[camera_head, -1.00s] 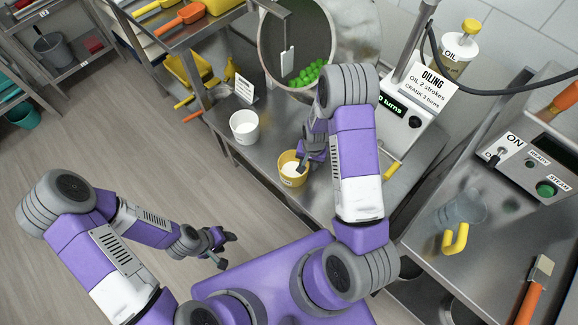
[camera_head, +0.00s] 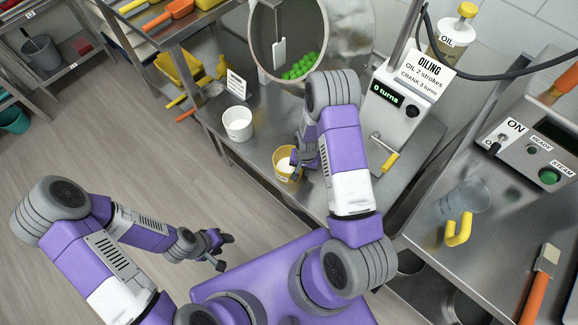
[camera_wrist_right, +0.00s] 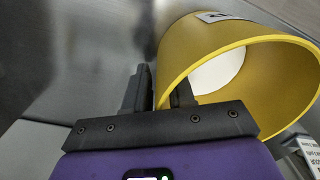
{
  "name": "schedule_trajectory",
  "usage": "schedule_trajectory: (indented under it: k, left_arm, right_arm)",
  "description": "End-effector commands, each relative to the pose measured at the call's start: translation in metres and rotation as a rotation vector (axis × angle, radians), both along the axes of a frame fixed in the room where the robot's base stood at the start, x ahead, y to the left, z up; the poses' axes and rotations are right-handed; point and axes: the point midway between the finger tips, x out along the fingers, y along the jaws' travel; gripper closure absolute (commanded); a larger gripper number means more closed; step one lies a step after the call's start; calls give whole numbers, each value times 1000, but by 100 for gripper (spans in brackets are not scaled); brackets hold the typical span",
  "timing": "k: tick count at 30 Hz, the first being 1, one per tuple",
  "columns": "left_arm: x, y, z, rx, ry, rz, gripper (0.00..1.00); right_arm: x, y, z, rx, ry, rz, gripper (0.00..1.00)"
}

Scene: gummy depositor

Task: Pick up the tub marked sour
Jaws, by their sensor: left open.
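A yellow tub (camera_head: 281,174) with pale contents and a small label, too small to read, stands on the metal bench. In the right wrist view the tub (camera_wrist_right: 262,95) fills the upper right, with its open mouth showing. My right gripper (camera_head: 296,163) is at the tub's rim. In the wrist view its fingers (camera_wrist_right: 160,95) straddle the tub wall, one outside and one inside; whether they press on it I cannot tell. A white tub (camera_head: 237,124) stands to the left on the bench. My left gripper (camera_head: 225,252) is open and empty, low over the floor.
A round metal drum (camera_head: 345,45) holding green balls stands behind the tubs. An oiling machine (camera_head: 393,110) reading 0 turns is to the right. A card sign (camera_head: 236,84) stands behind the white tub. The right bench holds a clear jug (camera_head: 464,197) with a yellow handle.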

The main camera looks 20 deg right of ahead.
Motion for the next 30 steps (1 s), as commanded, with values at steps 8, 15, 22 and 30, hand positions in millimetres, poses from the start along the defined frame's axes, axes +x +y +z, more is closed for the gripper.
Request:
schedule_trajectory:
  k: [8,15,22,30]
  left_arm:
    - [0,0,0,0,0,0,51]
    - [0,0,0,0,0,0,51]
    - [0,0,10,0,0,0,51]
    - [0,0,29,0,0,0,51]
  right_arm:
    - [0,0,0,0,0,0,100]
    - [0,0,0,-1,-1,0,100]
    - [1,0,26,-1,-3,0,100]
    - [1,0,80,-1,-3,1,100]
